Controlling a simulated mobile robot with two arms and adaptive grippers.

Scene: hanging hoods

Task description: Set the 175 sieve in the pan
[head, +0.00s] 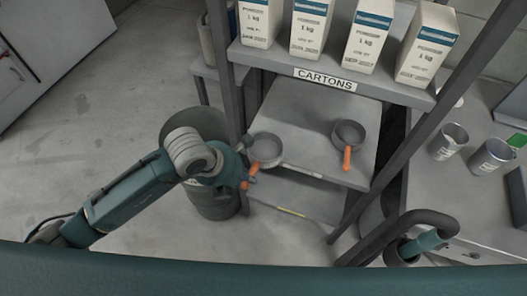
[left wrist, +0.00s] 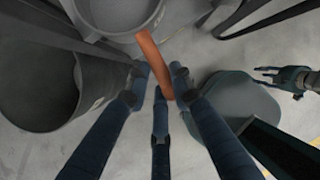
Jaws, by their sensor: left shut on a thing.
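My left gripper (head: 247,180) is shut on the orange handle of a round grey vessel (head: 266,150) at the left edge of the lower shelf. In the left wrist view the handle (left wrist: 154,65) runs between the fingers, and part of the vessel (left wrist: 115,14) shows at the top. A second round grey vessel (head: 349,132) with an orange handle stands on the shelf to the right. No size number is readable, so I cannot tell sieve from pan. My right gripper (left wrist: 268,78) shows small in the left wrist view, fingers apart and empty.
Several cartons (head: 367,37) stand on the upper shelf (head: 337,84), above the lower shelf (head: 310,130). A frame post (head: 226,70) rises close to my left arm. A large grey bin (head: 215,205) stands under that arm.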

